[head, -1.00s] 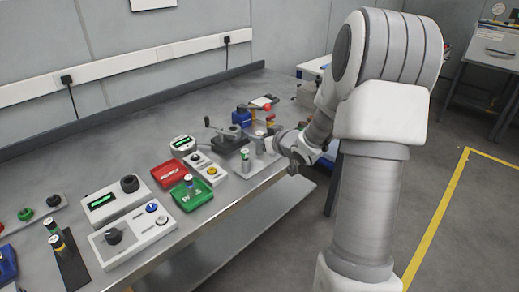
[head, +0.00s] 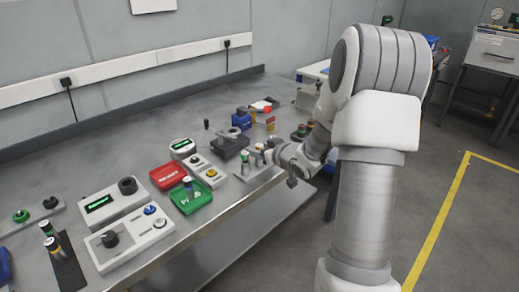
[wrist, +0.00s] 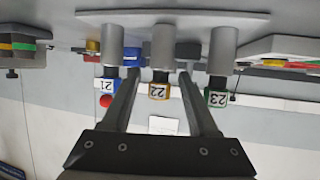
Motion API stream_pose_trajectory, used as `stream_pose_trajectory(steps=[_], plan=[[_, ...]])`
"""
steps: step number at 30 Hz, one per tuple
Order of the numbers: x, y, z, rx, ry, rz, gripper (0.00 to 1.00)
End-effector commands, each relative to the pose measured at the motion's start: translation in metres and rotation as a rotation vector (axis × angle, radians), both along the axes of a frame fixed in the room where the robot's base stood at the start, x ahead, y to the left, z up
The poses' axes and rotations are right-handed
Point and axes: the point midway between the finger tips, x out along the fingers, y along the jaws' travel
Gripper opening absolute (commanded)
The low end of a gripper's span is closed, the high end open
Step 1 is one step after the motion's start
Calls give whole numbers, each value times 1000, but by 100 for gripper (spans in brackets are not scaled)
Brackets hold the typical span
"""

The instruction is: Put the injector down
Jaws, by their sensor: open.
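In the wrist view, which is upside down, three injectors sit in grey sockets on a light plate (wrist: 185,16). The injector labelled 22 (wrist: 159,90), with a gold band, is in the middle socket. My gripper (wrist: 157,76) is open, with one finger on each side of injector 22 and a visible gap to each. Injector 21 (wrist: 108,86), with a blue band, and injector 23 (wrist: 217,97), with a green band, stand on either side, outside the fingers. In the head view my gripper (head: 273,155) is at the plate (head: 252,175) near the bench's front edge, partly hiding the sockets.
A press-like device (head: 231,145) stands behind the plate. A red tray (head: 168,175) and a green tray (head: 190,205) lie to the left, with a control box (head: 205,171) beside them. The bench's back left (head: 95,150) is bare.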

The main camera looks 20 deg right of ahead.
Motion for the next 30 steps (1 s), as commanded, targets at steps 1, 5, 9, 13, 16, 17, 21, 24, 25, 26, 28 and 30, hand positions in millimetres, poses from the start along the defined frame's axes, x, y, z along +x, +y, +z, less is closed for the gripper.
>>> stream_pose_trajectory(steps=[1,5,9,13,16,17,21,24,25,26,28,30], plan=[[0,0,1,0,0,0,60],[-4,-1,7,-1,0,-2,60],[-27,-4,18,-2,0,-2,60],[-54,-8,29,-2,0,-5,60],[-73,-10,37,-2,0,-4,60],[-79,-11,39,-1,0,-4,60],[-98,-13,46,-1,0,-2,60],[-106,-13,49,0,0,-1,60],[-108,-13,49,-1,1,-1,60],[-109,-14,49,0,0,0,60],[-110,-14,50,-1,0,0,60],[-110,-14,49,0,0,1,60]])
